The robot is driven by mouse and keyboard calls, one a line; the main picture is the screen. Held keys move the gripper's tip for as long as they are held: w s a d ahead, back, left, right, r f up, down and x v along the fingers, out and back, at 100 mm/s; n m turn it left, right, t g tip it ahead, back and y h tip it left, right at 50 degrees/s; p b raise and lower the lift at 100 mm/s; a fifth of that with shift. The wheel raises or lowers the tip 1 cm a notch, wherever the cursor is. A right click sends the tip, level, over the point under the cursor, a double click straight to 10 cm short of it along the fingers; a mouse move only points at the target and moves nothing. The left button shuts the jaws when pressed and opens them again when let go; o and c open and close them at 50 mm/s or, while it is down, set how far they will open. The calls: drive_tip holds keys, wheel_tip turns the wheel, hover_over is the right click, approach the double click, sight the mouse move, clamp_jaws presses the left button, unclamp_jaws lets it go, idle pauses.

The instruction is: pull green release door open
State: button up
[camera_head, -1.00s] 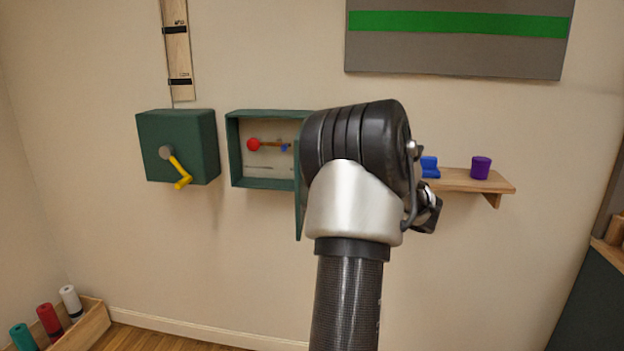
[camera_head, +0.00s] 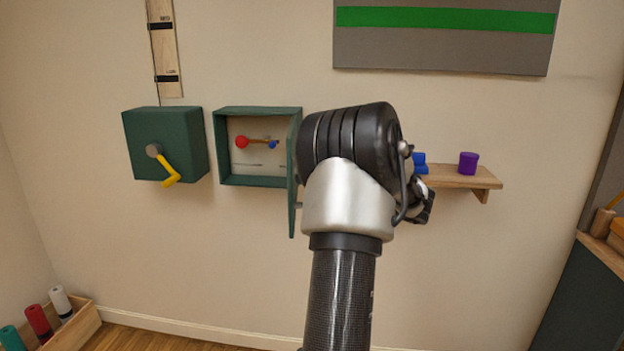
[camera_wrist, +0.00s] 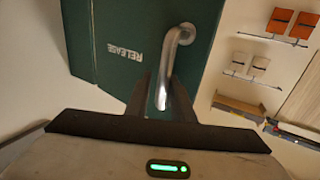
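The green release door (camera_head: 292,190) stands swung out from the right side of its green wall box, seen nearly edge-on in the head view. The box (camera_head: 257,182) is open at the front, with a red ball (camera_head: 242,142) on a rod and a small blue part inside. In the wrist view the door face (camera_wrist: 110,30) carries the word RELEASE and a bent metal handle (camera_wrist: 178,45). My gripper (camera_wrist: 161,85) has its dark fingers on both sides of the handle's end and appears shut on it.
A green box with a yellow crank (camera_head: 168,165) hangs to the left. A wooden shelf (camera_head: 485,182) with a purple cup (camera_head: 468,163) and a blue thing (camera_head: 420,160) is to the right. A crate of coloured rolls (camera_head: 85,325) lies at the lower left.

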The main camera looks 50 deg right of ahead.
drive_tip(key=s+d+p, duration=0.1)
drive_tip(key=s+d, duration=0.1)
drive_tip(key=s, duration=1.5)
drive_tip(key=shift+d, duration=0.15)
